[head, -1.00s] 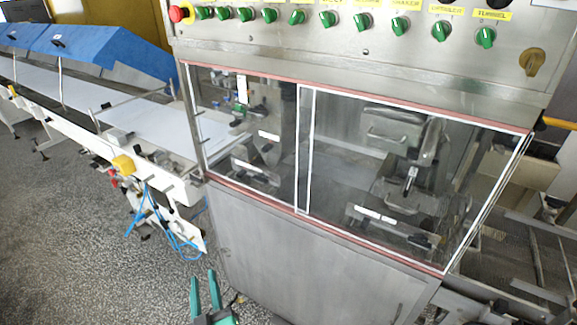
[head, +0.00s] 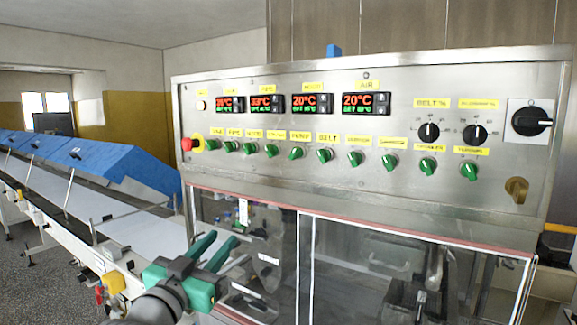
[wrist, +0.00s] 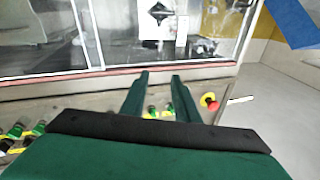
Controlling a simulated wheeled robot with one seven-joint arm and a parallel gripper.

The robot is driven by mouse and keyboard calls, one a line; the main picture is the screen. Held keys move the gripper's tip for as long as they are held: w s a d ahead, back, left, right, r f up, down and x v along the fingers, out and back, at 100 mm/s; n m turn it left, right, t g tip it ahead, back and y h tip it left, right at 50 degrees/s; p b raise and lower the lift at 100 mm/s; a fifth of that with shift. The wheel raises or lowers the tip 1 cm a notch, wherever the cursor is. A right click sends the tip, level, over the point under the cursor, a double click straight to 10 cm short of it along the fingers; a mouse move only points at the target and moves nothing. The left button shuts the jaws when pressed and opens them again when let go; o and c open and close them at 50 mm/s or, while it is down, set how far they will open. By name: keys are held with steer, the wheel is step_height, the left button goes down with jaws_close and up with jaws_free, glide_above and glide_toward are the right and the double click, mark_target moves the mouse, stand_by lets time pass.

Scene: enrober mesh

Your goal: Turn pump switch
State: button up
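The control panel (head: 370,75) carries a row of green rotary switches under small yellow labels in the head view. The green switch (head: 296,153) near the middle of that row sits under a label that seems to read PUMP, though the print is blurred. My gripper (head: 220,240) is open and empty, below and left of that switch, apart from the panel and in front of the glass. In the wrist view its two green fingers (wrist: 160,76) are spread, with parts of switches and yellow labels showing between and beside them. The pump switch cannot be singled out there.
A red emergency stop button (head: 187,144) is at the panel's left end; it also shows in the wrist view (wrist: 209,101). Glass doors (head: 375,270) are below the panel. A conveyor (head: 110,215) with blue covers (head: 105,160) runs along the left.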

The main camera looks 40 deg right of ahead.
steer(key=s+d+r+m+g+h, duration=0.1)
steer(key=s+r+m, duration=0.1)
steer(key=r, duration=0.4)
steer(key=s+d+r+m+g, duration=0.2)
steer(key=s+r, duration=0.1)
steer(key=r, duration=0.2)
steer(key=m+g, duration=0.2)
steer(key=m, duration=0.2)
glide_toward(293, 154)
steer(key=x, duration=0.8)
steer(key=shift+d, duration=0.25)
jaws_close()
